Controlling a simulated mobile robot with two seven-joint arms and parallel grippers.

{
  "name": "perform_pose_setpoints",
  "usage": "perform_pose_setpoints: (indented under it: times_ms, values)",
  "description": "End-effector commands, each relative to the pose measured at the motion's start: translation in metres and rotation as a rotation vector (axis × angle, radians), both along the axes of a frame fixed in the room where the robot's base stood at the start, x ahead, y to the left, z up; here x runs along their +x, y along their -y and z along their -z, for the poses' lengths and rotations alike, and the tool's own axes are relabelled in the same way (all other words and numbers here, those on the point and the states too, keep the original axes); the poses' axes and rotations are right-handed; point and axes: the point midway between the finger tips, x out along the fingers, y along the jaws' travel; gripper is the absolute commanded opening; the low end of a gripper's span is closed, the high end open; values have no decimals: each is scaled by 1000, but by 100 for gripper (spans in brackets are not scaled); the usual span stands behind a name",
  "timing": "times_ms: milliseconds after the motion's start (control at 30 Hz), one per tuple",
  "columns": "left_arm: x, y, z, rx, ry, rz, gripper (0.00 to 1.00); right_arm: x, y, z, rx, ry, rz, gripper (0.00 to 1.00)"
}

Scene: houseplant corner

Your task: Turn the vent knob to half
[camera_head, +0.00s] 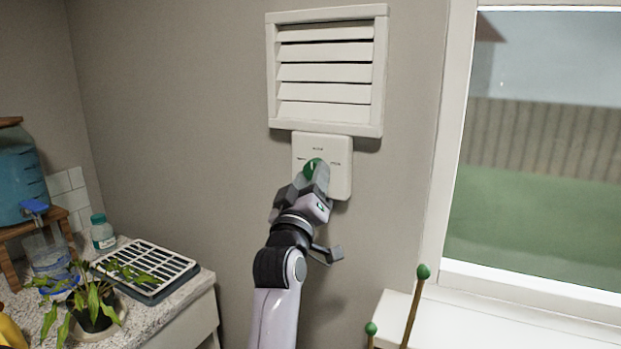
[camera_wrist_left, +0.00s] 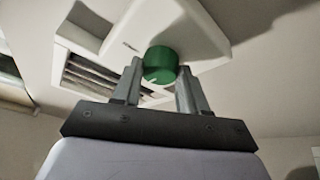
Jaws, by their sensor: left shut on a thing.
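The green vent knob (camera_head: 312,168) sits on a white square wall plate (camera_head: 341,181) with small dark labels at its top, left and right, too small to read for sure. A slatted white vent (camera_head: 325,72) is mounted directly above the plate. My left gripper (camera_head: 318,176) reaches up from below and covers part of the knob. In the left wrist view the knob (camera_wrist_left: 160,64) is between the two fingers (camera_wrist_left: 160,80), which are shut on it. My right gripper is not in view.
A speckled counter (camera_head: 189,295) at the left holds a potted plant (camera_head: 93,309), a black-and-white slotted tray (camera_head: 148,268), a small bottle (camera_head: 102,232) and a blue water dispenser (camera_head: 18,178). A window (camera_head: 545,150) with a white sill is at right; green-tipped stakes (camera_head: 423,272) stand before it.

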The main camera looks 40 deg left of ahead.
Motion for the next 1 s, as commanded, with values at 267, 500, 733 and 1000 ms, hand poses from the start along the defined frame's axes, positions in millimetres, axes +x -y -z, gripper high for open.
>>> perform_pose_setpoints:
  times_ms: [267,500,733,1000]
  values:
    - [0,0,1,-1,-1,1,12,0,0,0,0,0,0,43]
    - [0,0,0,0,-1,1,68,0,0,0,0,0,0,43]
    - [0,0,0,1,0,0,68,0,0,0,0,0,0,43]
    - [3,0,4,1,0,2,68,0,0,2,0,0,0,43]
